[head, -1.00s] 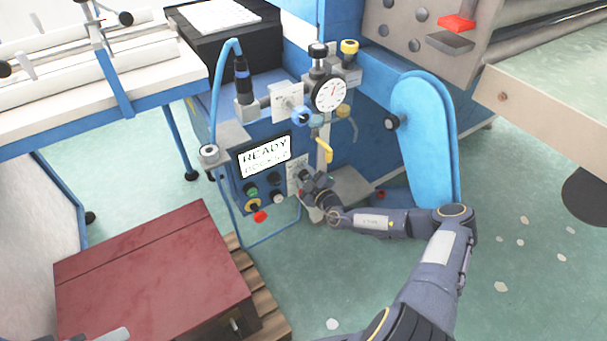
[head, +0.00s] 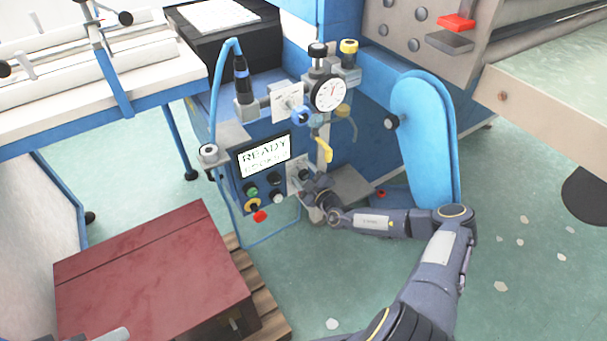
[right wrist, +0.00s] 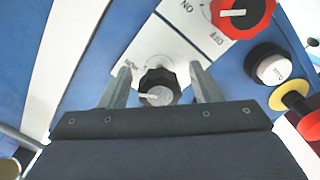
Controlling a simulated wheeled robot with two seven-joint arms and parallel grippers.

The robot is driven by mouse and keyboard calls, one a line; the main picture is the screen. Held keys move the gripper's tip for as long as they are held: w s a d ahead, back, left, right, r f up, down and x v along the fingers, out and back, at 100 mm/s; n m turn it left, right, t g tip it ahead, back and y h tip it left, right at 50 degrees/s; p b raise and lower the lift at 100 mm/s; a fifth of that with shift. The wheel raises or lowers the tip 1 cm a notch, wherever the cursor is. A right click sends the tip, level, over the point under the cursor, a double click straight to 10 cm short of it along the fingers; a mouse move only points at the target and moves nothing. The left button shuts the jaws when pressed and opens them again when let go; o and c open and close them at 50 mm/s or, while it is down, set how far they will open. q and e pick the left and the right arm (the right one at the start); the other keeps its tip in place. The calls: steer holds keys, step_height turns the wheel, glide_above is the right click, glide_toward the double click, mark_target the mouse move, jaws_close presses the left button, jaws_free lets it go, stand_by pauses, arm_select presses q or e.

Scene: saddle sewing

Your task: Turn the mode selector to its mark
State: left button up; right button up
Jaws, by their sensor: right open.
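The mode selector looks to be the black fluted knob (right wrist: 158,86) with a light grey pointer, on a white label plate (right wrist: 150,48) in the right wrist view. My right gripper (right wrist: 160,72) is open, with one finger on each side of the knob. Small gaps seem to show beside the knob; I cannot tell whether a finger touches it. The pointer lies nearly level in the picture. The plate's lettering near the knob is partly hidden, and I cannot make out the mark. In the head view my right gripper (head: 310,188) hides the knob on the panel front.
A red knob (right wrist: 240,14) with ON and OFF lettering and a white-capped button (right wrist: 272,68) are close by. The display (head: 265,154) reads READY above a blurred line. A dial gauge (head: 329,94) stands above. A dark red box (head: 150,270) sits front left.

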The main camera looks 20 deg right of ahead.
steer(key=s+d+p, duration=0.1)
steer(key=s, duration=0.6)
steer(key=shift+s+p, duration=0.35)
